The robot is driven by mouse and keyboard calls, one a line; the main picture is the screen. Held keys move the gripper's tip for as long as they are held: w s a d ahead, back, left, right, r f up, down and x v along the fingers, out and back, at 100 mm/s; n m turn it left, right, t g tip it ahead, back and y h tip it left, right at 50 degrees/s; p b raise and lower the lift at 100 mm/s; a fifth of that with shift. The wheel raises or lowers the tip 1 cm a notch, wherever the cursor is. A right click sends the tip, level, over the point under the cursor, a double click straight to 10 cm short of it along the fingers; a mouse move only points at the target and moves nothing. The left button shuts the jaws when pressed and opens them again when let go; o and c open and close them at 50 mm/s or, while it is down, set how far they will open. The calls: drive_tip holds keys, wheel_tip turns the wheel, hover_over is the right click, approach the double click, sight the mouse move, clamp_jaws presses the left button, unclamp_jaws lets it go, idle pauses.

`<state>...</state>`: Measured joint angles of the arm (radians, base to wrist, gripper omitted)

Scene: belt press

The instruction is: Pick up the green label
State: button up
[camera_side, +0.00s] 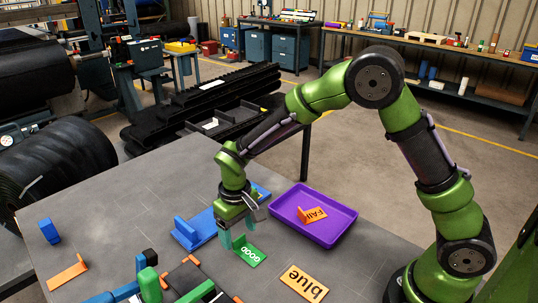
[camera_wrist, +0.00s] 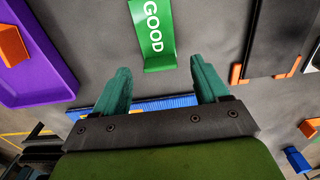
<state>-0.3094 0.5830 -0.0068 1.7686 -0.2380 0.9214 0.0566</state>
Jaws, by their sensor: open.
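The green label (camera_side: 250,255) reads "GOOD" and lies on the grey table, with an upright green tab at one end. In the wrist view the green label (camera_wrist: 152,32) is at the top centre, ahead of the fingertips. My gripper (camera_side: 238,228) hangs low over the table, close beside the label. In the wrist view my gripper (camera_wrist: 157,75) has its two teal fingers spread wide with nothing between them. The exact height of the fingertips above the table is hard to tell.
A purple tray (camera_side: 337,233) holds an orange "FAIL" label (camera_side: 313,214). A blue bracket (camera_side: 190,232) stands left of my gripper. Green and black parts (camera_side: 150,284) are at front left. Bare table lies around the green label.

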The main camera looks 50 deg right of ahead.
wheel_tip(320, 180, down, 2)
drive_tip(key=shift+f, duration=0.1)
drive_tip(key=c, duration=1.1)
